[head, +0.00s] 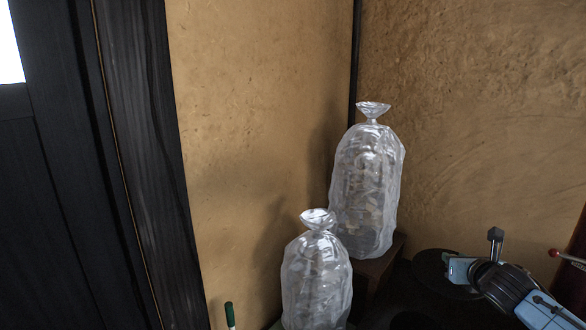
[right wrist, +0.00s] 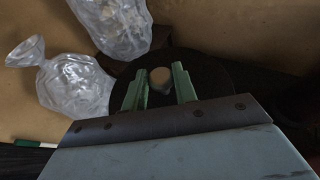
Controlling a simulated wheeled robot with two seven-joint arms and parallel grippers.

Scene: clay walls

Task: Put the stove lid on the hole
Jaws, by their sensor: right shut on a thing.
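The stove lid is a dark round disc (right wrist: 212,78) with a pale round knob (right wrist: 160,77) in the right wrist view. My right gripper (right wrist: 157,82) has its two green fingers either side of that knob and is shut on it. In the head view the lid (head: 432,268) is at the lower right, with my right gripper (head: 472,270) over its right part. A dark surface lies below the lid, with a dark rounded shape (head: 412,320) at the bottom edge. I cannot tell if that is the hole. The gap under the lid is hidden. My left gripper is not in view.
Two clear, tied plastic bags stand left of the lid, one at the back (head: 366,190) on a brown block (head: 376,272), one in front (head: 317,275). A green-capped stick (head: 229,315) is at the bottom.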

